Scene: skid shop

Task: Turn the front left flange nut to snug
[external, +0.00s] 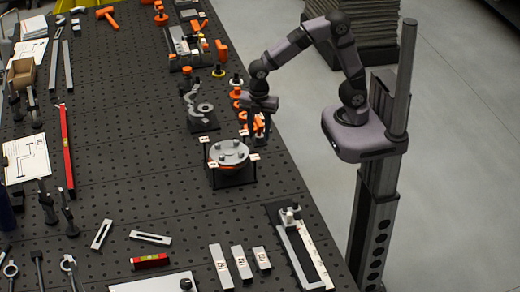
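The round grey flange (229,153) sits on a dark square stand in the middle of the perforated table, with an orange layer showing under its rim. Several small nuts or studs stand on its top face. They are too small to tell how far each is turned. Small white tags stand around the stand's corners. My gripper (259,134) points down just behind and to the right of the flange, apart from it in the picture. Its dark fingers overlap dark and orange parts behind, so its opening is unclear, and I see nothing clearly held.
A grey clamp fixture (203,113) stands behind the flange. Orange and yellow parts (238,92) line the right edge. Metal blocks (241,262) and a slotted rail fixture (302,250) lie in front. A red level (67,150) lies left. The table between is mostly clear.

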